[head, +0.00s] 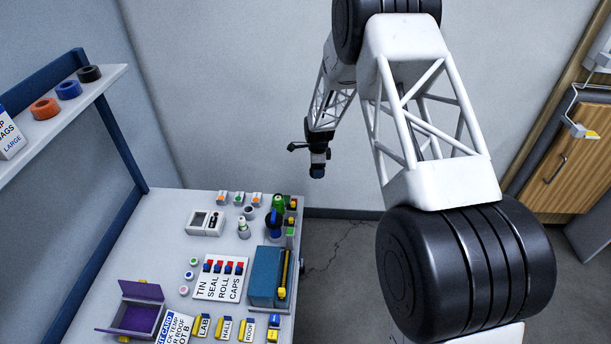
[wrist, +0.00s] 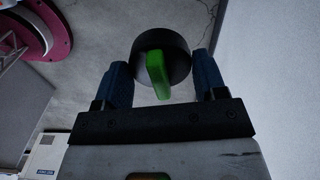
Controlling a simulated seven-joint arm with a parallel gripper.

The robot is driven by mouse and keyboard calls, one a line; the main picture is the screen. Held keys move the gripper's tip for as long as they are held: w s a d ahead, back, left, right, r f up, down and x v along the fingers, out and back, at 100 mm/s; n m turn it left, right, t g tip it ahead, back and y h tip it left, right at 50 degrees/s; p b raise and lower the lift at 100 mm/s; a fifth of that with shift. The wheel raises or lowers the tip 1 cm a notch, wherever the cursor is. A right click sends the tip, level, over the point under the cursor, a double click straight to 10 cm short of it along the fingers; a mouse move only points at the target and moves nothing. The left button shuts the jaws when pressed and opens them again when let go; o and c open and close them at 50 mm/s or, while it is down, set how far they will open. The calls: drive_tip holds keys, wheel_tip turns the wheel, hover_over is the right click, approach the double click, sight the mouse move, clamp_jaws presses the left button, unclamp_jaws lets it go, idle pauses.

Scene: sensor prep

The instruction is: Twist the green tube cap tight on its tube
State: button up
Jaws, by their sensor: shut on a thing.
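My gripper (wrist: 163,85) is shut on a round black piece (wrist: 177,45) with a raised green bar (wrist: 157,73) across it. The piece sits between the two blue fingertips; it looks like a cap, but I cannot tell for sure. In the head view my gripper (head: 317,171) is in the air past the bench's far right corner, and what it holds is too small to make out. A green upright thing (head: 279,202) stands at the bench's back right, behind a blue one (head: 273,226). A small white tube-like thing (head: 243,229) with some green stands left of them.
The bench (head: 170,220) carries a label board (head: 219,289), a teal box (head: 265,270), an open purple box (head: 136,317), a white device (head: 205,222) and several small holders. A shelf (head: 72,120) with tape rolls overhangs the left. The bench's left back is clear.

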drive_tip(key=shift+w+d+r+n, duration=1.1)
drive_tip(key=shift+d+r+n, duration=3.8)
drive_tip(key=shift+d, duration=1.7)
drive_tip(key=s+a+f+m, duration=0.1)
drive_tip(key=s+a+m, duration=0.4)
drive_tip(key=a, duration=0.3)
drive_tip(key=s+a+f+m, duration=0.1)
drive_tip(key=s+a+m, duration=0.5)
drive_tip(key=a, duration=0.3)
drive_tip(key=s+a+f+m, duration=0.1)
drive_tip(key=s+a+m, duration=0.4)
drive_tip(key=a, duration=0.4)
drive_tip(key=shift+s+a+f+m, duration=0.15)
drive_tip(key=shift+s+a+m, duration=0.1)
drive_tip(key=shift+s+m, duration=0.05)
drive_tip(key=shift+f, duration=0.15)
drive_tip(key=shift+f, duration=1.75)
drive_tip(key=shift+f, duration=0.65)
